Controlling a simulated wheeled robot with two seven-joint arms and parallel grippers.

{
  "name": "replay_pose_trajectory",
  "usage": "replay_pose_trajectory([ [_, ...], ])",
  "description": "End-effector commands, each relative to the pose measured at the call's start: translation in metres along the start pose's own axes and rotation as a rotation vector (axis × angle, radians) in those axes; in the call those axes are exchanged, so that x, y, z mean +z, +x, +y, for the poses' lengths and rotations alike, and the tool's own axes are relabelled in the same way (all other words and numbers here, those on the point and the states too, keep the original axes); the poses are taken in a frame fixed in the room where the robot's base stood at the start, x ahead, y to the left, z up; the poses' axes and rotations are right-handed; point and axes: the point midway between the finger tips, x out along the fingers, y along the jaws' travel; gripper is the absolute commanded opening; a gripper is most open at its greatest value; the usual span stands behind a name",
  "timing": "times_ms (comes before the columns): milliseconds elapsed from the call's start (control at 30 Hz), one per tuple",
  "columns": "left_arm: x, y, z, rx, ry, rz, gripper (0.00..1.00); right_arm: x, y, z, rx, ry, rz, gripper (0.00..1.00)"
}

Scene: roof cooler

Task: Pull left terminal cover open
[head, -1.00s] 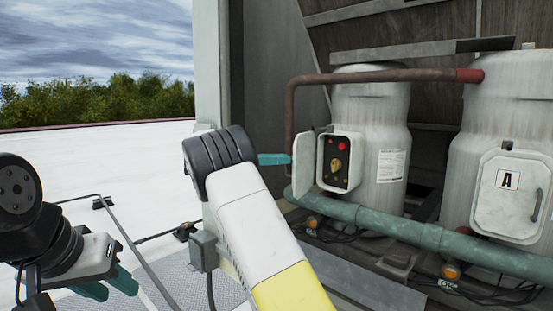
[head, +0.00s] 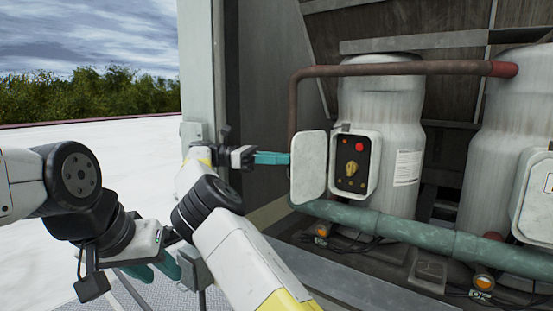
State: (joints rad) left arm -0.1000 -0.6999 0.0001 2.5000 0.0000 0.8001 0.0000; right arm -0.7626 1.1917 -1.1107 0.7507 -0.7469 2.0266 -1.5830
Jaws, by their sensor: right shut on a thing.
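The left terminal cover (head: 308,168) is a pale, worn plate on the left compressor. It stands swung out to the left of its box, which shows a black panel (head: 354,162) with red buttons and a yellow knob. My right gripper (head: 286,158) has its teal fingers shut on the cover's left edge; the exact grip is small in view. My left gripper (head: 158,268) hangs low at the left, away from the cover, with its teal fingers apart and empty.
A red-brown pipe (head: 400,69) runs above the box and a green pipe (head: 425,233) below it. A second compressor (head: 500,150) with a closed cover (head: 535,195) stands at the right. A grey post (head: 199,70) rises behind my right arm. White roof lies open at the left.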

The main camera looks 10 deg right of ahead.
Motion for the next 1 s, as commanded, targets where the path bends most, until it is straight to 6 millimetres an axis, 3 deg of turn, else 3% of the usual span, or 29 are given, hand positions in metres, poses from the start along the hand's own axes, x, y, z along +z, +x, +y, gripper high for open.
replay_pose_trajectory([
  [33,0.0000,0.0000,0.0000,0.000,0.000,0.000,0.36,0.0054,0.0129,0.0091,-0.004,0.007,-0.006,0.00],
  [433,0.0000,-0.0001,0.0000,0.000,0.000,0.000,0.36,0.0054,0.0127,0.0082,-0.007,0.007,-0.006,0.00],
  [467,0.0000,-0.0001,0.0000,0.000,0.000,0.000,0.36,0.0054,0.0127,0.0081,-0.008,0.007,-0.006,0.23],
  [500,0.0000,-0.0001,-0.0001,0.000,0.000,0.000,0.36,0.0053,0.0128,0.0083,-0.008,0.007,-0.006,0.28],
  [1000,0.0000,0.0000,0.0000,0.000,0.000,0.000,0.36,0.0042,0.0115,0.0086,-0.004,0.007,-0.006,0.28],
])
